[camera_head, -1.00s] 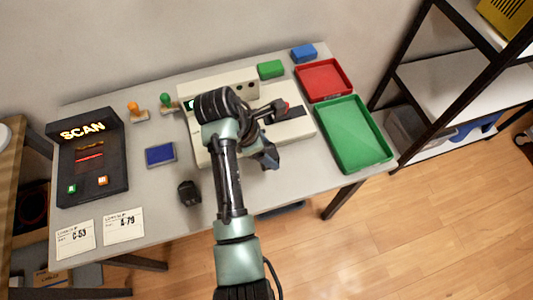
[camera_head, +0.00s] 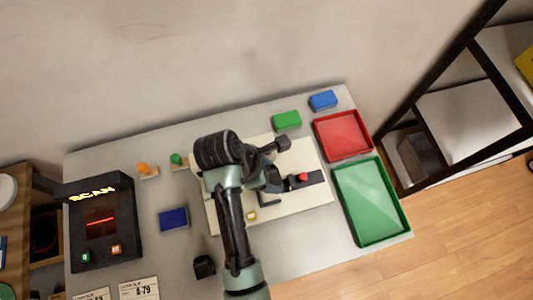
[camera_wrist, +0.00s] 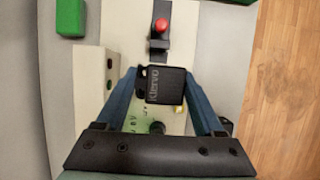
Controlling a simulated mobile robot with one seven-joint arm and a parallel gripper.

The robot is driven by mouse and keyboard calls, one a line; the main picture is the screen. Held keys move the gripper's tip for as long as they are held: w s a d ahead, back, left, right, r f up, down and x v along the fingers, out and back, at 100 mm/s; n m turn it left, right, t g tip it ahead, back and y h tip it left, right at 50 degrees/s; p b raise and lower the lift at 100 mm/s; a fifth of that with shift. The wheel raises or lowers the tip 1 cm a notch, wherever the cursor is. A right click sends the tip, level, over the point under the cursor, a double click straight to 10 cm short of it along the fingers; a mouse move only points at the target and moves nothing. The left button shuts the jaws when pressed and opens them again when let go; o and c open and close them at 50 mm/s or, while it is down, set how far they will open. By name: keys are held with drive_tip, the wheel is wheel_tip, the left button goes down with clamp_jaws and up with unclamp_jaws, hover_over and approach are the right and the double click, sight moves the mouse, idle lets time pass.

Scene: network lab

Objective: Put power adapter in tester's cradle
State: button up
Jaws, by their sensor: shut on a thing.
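The power adapter (camera_wrist: 166,86) is a black block with pale lettering in the wrist view. My gripper (camera_wrist: 160,80) is shut on it, one blue-grey finger on each side. In the head view my gripper (camera_head: 268,182) is over the cream tester (camera_head: 290,152), and my arm hides much of it. A dark strip with a red knob (camera_head: 303,177) lies on the tester to the right of my gripper; the knob also shows beyond the adapter in the wrist view (camera_wrist: 161,25). I cannot tell whether the adapter touches the tester or where the cradle's edges are.
Another black block (camera_head: 204,266) lies on the table in front of the tester. The scanner (camera_head: 104,235) and a blue box (camera_head: 173,219) are at the left. A red tray (camera_head: 343,135) and a green tray (camera_head: 371,202) are at the right. A green box (camera_head: 287,120) is behind.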

drive_tip(key=shift+w, duration=0.1)
wheel_tip(320, 180, down, 5)
drive_tip(key=shift+r, duration=0.1)
drive_tip(key=shift+f, duration=2.4)
drive_tip(key=shift+f, duration=0.1)
drive_tip(key=o, duration=1.5)
drive_tip(key=shift+o, duration=0.2)
